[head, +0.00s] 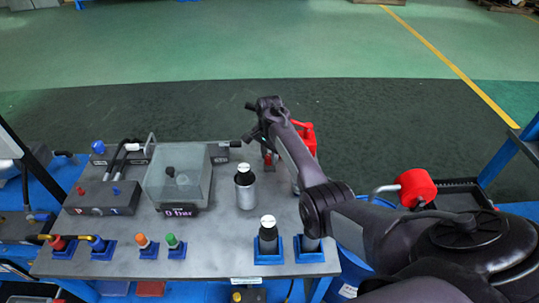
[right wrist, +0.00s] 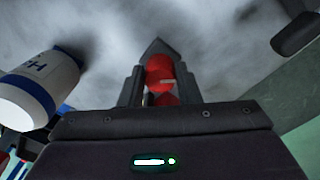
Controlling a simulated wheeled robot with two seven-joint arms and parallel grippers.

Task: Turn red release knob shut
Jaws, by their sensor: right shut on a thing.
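The red release knob (right wrist: 160,72) sits between the two dark fingers of my right gripper (right wrist: 160,88) in the right wrist view, and the gripper is shut on it. In the head view my right arm reaches over the grey workbench, with the right gripper (head: 267,150) pointing down near its far edge. The knob's turn angle cannot be read. My left gripper is not in view.
A silver cylinder with a black top (head: 245,188) stands left of my right gripper. A clear box (head: 165,185) stands further left, by a display reading 0 bar (head: 180,211). A red part (head: 307,137) shows behind my right arm. Several blue holders line the front edge.

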